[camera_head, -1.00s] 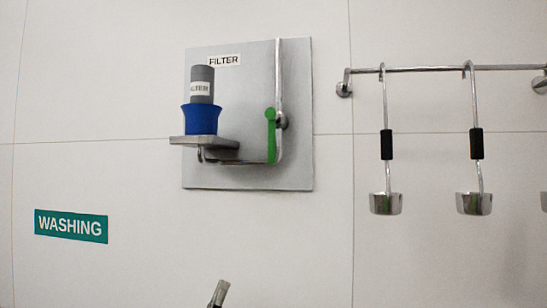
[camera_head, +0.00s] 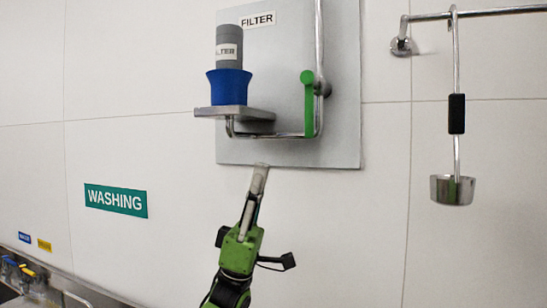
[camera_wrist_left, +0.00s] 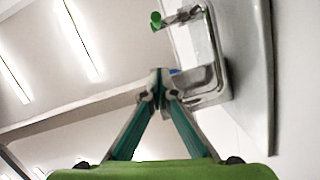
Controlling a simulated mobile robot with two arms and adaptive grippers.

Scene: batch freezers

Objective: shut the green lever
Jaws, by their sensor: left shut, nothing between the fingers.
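The green lever (camera_head: 308,97) hangs down along the vertical pipe on the filter panel, its round head at the top. It also shows at the top of the left wrist view (camera_wrist_left: 156,20). My right gripper is in neither view.
The filter panel (camera_head: 270,153) carries a bent metal pipe (camera_head: 319,40), a small shelf (camera_head: 236,113), a blue cup (camera_head: 229,88) and a grey filter (camera_head: 229,40). A rail (camera_head: 475,13) with a hanging ladle (camera_head: 452,188) is at right. Taps (camera_head: 18,268) are at lower left.

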